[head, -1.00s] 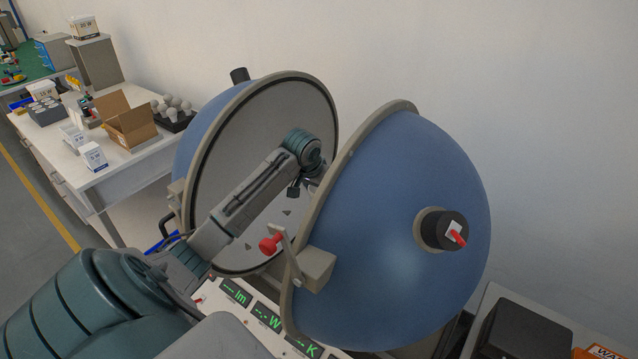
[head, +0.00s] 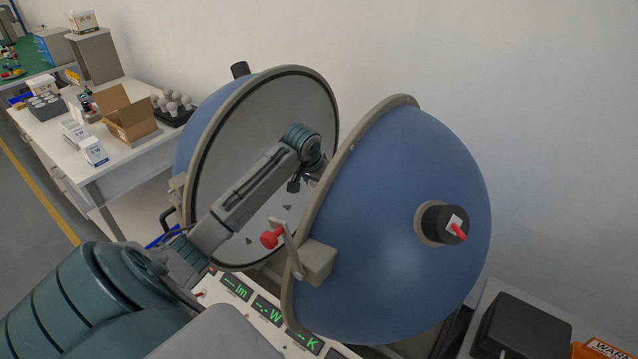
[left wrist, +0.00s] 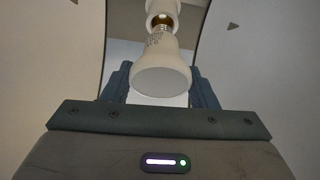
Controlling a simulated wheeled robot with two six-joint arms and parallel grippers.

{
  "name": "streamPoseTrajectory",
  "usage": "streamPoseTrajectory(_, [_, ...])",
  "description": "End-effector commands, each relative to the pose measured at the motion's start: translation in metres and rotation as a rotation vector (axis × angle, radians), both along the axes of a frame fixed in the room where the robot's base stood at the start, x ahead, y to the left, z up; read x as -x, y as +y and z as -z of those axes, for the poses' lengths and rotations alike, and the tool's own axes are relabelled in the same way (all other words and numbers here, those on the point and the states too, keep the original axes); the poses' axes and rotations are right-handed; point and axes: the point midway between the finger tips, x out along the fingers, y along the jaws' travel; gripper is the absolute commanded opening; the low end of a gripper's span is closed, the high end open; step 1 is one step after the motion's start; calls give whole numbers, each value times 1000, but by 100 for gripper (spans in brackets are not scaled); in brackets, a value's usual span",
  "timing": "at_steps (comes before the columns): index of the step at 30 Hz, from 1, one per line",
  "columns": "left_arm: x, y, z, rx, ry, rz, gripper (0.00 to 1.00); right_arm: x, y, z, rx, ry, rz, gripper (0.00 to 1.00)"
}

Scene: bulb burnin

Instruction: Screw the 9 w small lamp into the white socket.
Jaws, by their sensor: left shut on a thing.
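In the left wrist view my left gripper (left wrist: 161,88) is shut on a white lamp (left wrist: 162,72), its wide round end towards me. The lamp's metal screw base points at the white socket (left wrist: 162,8) above it. The base is at the socket's mouth, but I cannot tell whether it is inside. In the head view my left arm reaches between the halves of an open blue sphere (head: 420,210). My right gripper is in neither view.
The sphere's other half (head: 265,150) stands left of my arm. Green displays (head: 268,308) for lm, W and K lie below. A side table (head: 75,150) holds an open cardboard box (head: 130,118), lamps (head: 172,103) and small cartons.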

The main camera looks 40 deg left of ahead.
Motion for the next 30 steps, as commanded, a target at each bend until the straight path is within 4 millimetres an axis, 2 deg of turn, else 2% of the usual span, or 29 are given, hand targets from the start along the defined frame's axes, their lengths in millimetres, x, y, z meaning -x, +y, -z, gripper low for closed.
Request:
streamPoseTrajectory(24, [0, 0, 21, 0, 1, 0, 30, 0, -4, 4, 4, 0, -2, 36])
streamPoseTrajectory(30, [0, 0, 20, 0, 1, 0, 30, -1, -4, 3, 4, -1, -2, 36])
